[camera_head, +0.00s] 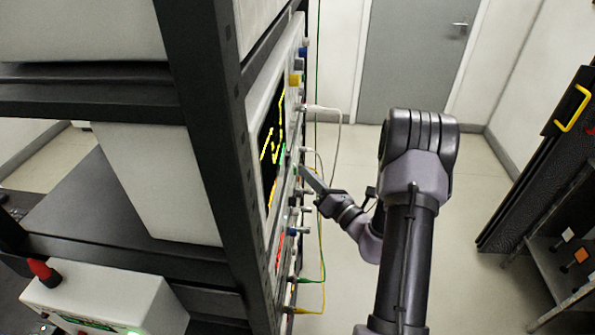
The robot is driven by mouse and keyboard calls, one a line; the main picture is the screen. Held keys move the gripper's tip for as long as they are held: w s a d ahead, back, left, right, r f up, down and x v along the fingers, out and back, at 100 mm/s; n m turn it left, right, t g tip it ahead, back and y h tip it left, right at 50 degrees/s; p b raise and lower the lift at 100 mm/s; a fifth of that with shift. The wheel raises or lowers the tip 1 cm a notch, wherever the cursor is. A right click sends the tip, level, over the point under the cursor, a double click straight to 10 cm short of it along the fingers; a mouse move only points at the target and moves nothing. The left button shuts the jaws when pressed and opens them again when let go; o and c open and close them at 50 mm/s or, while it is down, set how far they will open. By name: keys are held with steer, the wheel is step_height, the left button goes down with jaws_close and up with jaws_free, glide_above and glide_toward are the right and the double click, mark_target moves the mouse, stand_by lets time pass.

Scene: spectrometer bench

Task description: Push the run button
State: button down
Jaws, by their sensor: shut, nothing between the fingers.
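An instrument (255,100) with a dark screen and yellow and green traces (268,150) stands in a black rack. I see its front panel very obliquely. Knobs, connectors and small coloured parts line the panel's right side. I cannot tell which of them is the run button. My gripper (306,173) is shut and empty. Its tip points left at the panel, at about the middle of its height, close to a small green spot. I cannot tell whether the tip touches the panel.
White, yellow and green cables (324,250) loop out from the panel around my gripper. A black rack post (205,130) stands at the left. A white box (105,295) with a red knob (42,270) is at lower left. Open floor (355,155) lies behind, before a grey door (410,60).

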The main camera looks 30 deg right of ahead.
steer(key=shift+w+a, duration=0.15)
steer(key=shift+a, duration=0.05)
steer(key=shift+d, duration=0.1)
steer(key=s+d, duration=0.4)
steer(key=d, duration=0.1)
steer(key=shift+d, duration=0.15)
stand_by(0.5)
steer(key=shift+s, duration=0.1)
